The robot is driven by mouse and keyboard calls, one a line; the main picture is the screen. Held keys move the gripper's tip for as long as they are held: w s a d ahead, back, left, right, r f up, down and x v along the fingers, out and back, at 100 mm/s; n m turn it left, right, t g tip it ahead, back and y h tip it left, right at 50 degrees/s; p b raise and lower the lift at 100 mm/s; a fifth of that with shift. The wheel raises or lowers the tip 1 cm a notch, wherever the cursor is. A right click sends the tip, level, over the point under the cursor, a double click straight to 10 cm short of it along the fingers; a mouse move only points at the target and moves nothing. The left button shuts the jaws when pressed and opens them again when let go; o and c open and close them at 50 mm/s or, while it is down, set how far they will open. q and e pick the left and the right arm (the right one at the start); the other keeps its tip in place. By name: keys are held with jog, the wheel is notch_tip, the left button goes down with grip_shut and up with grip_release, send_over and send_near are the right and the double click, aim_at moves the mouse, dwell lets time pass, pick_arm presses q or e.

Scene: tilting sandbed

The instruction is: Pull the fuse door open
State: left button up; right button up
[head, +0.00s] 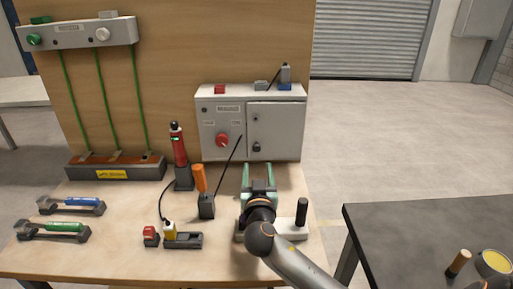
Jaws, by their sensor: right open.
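The fuse door (274,130) is the grey panel on the right half of the white control box (222,155). It looks shut, with a small dark latch or handle (257,147) near its lower left. My right gripper (259,171) is in front of and below the door, with its two greenish fingers apart, pointing at the box. It appears empty and I see no contact with the door. My right arm comes in from the bottom. My left gripper does not show.
A red rotary switch (222,139) is left of the door. A red tester (179,148), an orange-handled tool (200,178) and a black-handled stand (302,213) are on the bench. A dark table (420,225) stands at right. Several tools lie at left.

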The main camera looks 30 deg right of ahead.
aim_at(257, 148)
jog(key=p+x, duration=0.1)
jog(key=x, duration=0.9)
jog(key=shift+w, duration=0.1)
jog(key=shift+c, duration=0.3)
grip_shut()
dwell(0.9)
